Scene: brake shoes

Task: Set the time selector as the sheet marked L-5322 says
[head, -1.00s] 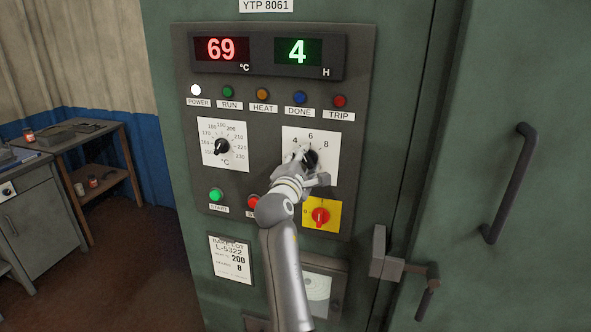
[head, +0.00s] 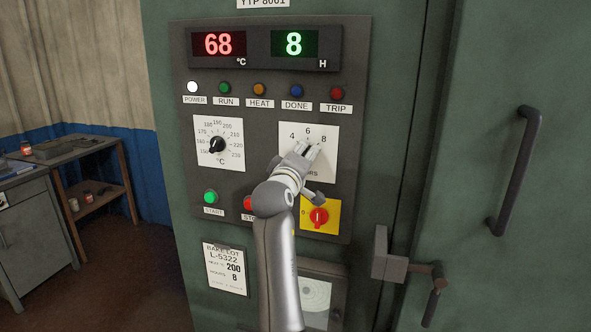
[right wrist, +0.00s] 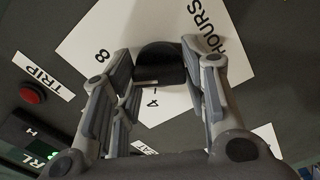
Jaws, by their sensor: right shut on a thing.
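The time selector's white plate (head: 322,172), marked 4, 6, 8, is on the grey panel. Its black knob is hidden by my right gripper (head: 311,152) in the head view. In the right wrist view the black knob (right wrist: 160,64) is between the fingers, which are shut on it. The green display (head: 294,44) above reads 8 H. The sheet marked L-5322 (head: 226,270) hangs lower left on the cabinet and shows 200 and, beside hours, 8. My left gripper is not in view.
The temperature dial (head: 217,145) is to the left; the red display (head: 218,44) reads 68 °C. Below the selector is a red switch on a yellow plate (head: 320,226), close to my gripper. The START button (head: 210,197) is green. A door handle (head: 515,170) stands out on the right.

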